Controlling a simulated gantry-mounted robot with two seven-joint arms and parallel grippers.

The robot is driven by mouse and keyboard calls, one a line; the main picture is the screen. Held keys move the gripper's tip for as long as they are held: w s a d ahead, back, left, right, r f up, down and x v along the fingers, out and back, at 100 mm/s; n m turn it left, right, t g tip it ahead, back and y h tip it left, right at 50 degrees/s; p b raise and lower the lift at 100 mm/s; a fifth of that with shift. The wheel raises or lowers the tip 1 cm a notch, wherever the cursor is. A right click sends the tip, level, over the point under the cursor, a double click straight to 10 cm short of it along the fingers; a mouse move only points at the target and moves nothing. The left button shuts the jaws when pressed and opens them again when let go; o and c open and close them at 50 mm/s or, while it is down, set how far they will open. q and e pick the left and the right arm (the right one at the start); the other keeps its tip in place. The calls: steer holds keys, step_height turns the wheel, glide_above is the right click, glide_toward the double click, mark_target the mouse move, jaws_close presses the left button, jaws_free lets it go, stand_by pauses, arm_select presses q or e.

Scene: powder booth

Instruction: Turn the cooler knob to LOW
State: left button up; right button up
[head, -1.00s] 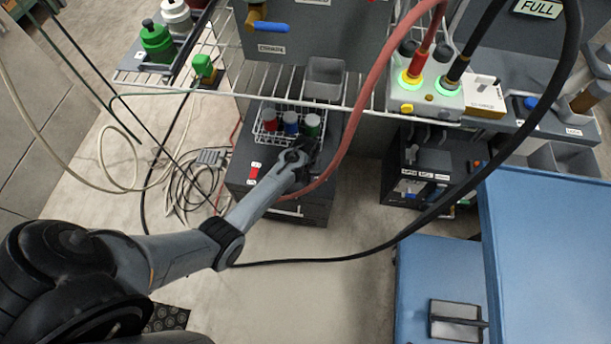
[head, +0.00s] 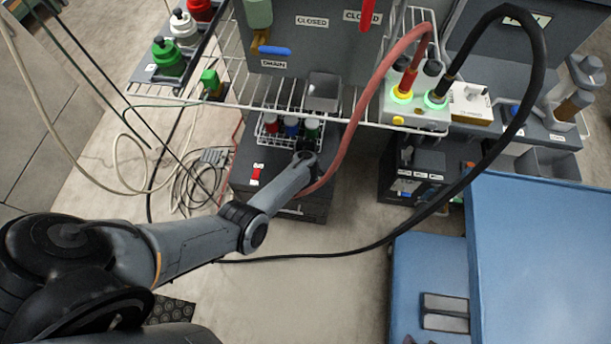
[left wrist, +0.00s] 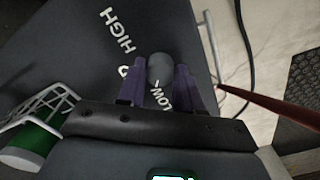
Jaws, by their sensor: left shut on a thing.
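The cooler is a dark box (head: 243,178) on the floor below the wire shelf; its dark face (left wrist: 75,65) fills much of the left wrist view. The rounded dark knob (left wrist: 160,67) stands between my left gripper's purple fingers (left wrist: 160,84), which are shut on it. A small white mark shows on the knob's near side, towards the word LOW (left wrist: 164,101). HIGH (left wrist: 118,30) is printed at upper left, and another label by the left finger is mostly covered. In the head view my left wrist hides the knob and fingertips. My right gripper is not in view.
A wire basket (head: 268,139) with red, blue and green-and-white containers sits on the cooler, close beside my left gripper. A red hose (head: 352,135) hangs just right of my wrist. A black cable (head: 340,257) and coiled cords (head: 190,180) lie on the floor.

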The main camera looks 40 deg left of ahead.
arm_select(q)
steer(key=shift+n, duration=1.3)
steer(key=o, duration=1)
steer(key=shift+o, duration=0.2)
step_height(320, 180, up, 11)
steer(key=p, duration=0.7)
steer(key=shift+f, duration=0.15)
